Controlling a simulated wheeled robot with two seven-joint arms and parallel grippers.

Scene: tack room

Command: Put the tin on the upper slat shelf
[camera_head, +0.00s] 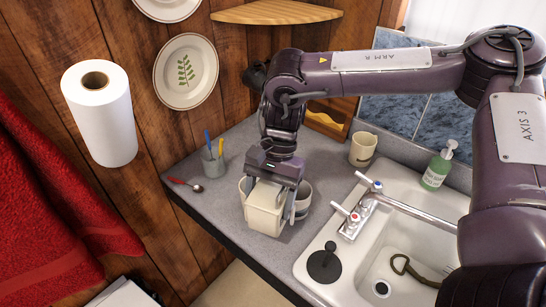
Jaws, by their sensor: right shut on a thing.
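A cream, box-shaped tin (264,212) is between the fingers of my right gripper (272,192), at the grey counter left of the sink. The gripper points down and is shut on the tin, hiding its top. I cannot tell whether the tin's base touches the counter. The upper slat shelf (277,12) is a wooden corner shelf at the top of the view, and its visible top is bare. A lower wooden shelf (326,121) is partly hidden behind my right arm. My left gripper is not in view.
Pale round crockery (304,196) stands close behind the tin. A grey cup with pens (213,161), a red-handled spoon (186,184) and a cream mug (363,149) are on the counter. The sink (345,257) with its faucet (370,207) and a green soap bottle (437,168) are right.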

